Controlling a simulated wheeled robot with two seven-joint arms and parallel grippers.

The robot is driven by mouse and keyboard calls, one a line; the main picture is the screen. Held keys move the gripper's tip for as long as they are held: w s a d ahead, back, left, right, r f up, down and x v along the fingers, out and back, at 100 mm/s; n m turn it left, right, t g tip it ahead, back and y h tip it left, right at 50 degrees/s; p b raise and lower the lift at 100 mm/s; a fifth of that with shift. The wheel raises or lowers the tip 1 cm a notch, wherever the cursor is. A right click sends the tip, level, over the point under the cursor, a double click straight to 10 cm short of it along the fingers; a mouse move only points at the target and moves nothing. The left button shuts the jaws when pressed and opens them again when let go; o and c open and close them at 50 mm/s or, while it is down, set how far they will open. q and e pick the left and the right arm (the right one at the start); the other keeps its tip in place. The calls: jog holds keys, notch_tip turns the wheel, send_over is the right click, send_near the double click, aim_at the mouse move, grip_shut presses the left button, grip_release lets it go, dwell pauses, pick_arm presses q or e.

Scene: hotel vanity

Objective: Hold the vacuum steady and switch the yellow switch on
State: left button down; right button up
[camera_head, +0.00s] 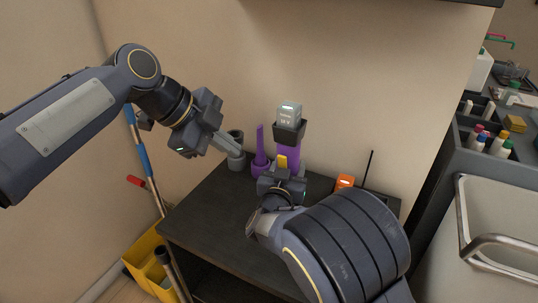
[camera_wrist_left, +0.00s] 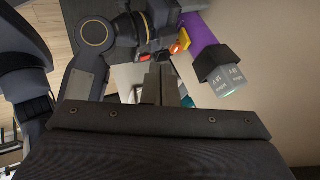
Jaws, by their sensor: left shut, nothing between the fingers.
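The vacuum (camera_head: 289,157) stands upright on the dark cabinet top, with a purple body and a grey block on top. It also shows in the left wrist view (camera_wrist_left: 205,38). Its yellow switch (camera_head: 282,161) is on the front side and also shows in the left wrist view (camera_wrist_left: 187,36). My left gripper (camera_head: 233,150) is shut and empty, left of the vacuum and apart from it. Its fingers show in the left wrist view (camera_wrist_left: 168,86). My right gripper (camera_head: 282,184) is close in front of the vacuum's lower body. Its fingertips are hidden, so its grip cannot be seen.
Purple attachments (camera_head: 260,160) and a dark grey cup (camera_head: 236,138) stand left of the vacuum. An orange device (camera_head: 345,182) is to its right. The cabinet top (camera_head: 205,210) is bare at front left. A yellow bucket (camera_head: 148,262) stands on the floor.

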aim_at(282, 156)
pick_arm(q)
jog(key=shift+f, duration=0.1)
jog(key=w+d+f, duration=0.6)
jog(key=d, duration=0.1)
jog(key=shift+w+f, duration=0.35)
jog(key=shift+f, duration=0.05)
jog(key=shift+w+d+r, duration=0.15)
jog(key=shift+w+d, duration=0.1)
jog(key=shift+w, duration=0.15)
jog(key=shift+r, duration=0.8)
